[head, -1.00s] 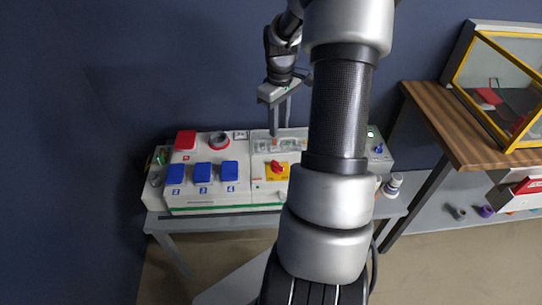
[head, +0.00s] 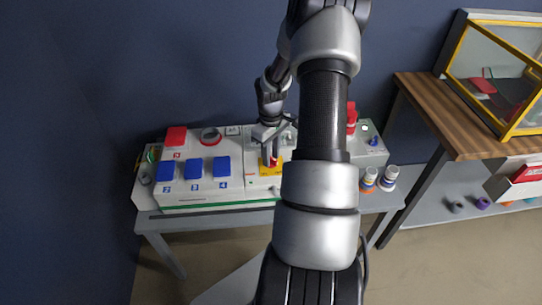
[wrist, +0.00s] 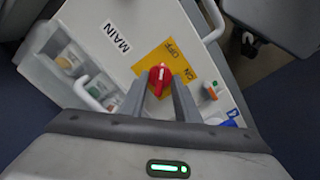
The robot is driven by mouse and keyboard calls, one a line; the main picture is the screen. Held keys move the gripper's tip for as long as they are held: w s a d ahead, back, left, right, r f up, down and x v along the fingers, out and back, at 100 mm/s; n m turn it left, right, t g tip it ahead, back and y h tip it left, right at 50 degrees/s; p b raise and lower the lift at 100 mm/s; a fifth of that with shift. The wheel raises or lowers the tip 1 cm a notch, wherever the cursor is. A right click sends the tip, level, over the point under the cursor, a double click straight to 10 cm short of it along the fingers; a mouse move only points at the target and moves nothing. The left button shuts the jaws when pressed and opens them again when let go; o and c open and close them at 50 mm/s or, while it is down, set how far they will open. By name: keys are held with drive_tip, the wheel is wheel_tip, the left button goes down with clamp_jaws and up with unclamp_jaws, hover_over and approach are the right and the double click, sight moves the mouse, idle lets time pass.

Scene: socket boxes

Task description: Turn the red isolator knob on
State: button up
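The red isolator knob (wrist: 160,76) sits on a yellow plate (wrist: 149,58) marked ON and OFF, on a white panel labelled MAIN. In the head view the yellow plate (head: 271,172) shows under my gripper (head: 270,160), which points down at it and covers most of the knob. In the wrist view my gripper (wrist: 159,84) is open, with one finger on each side of the knob. Gaps show between the knob and the fingers. The knob's grip runs roughly along the fingers, and its lower end is between them. I cannot tell how deep the fingertips reach.
A clear-covered compartment (wrist: 71,58) with a handle lies beside the plate. A wooden-topped table (head: 440,115) stands further right.

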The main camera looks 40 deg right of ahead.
clamp_jaws()
drive_tip(key=shift+m, duration=0.3)
drive_tip(key=m, duration=0.2)
drive_tip(key=shift+m, duration=0.3)
drive_tip(key=m, duration=0.3)
drive_tip(key=shift+m, duration=0.4)
drive_tip(key=m, duration=1)
drive_tip(key=shift+m+p, duration=0.4)
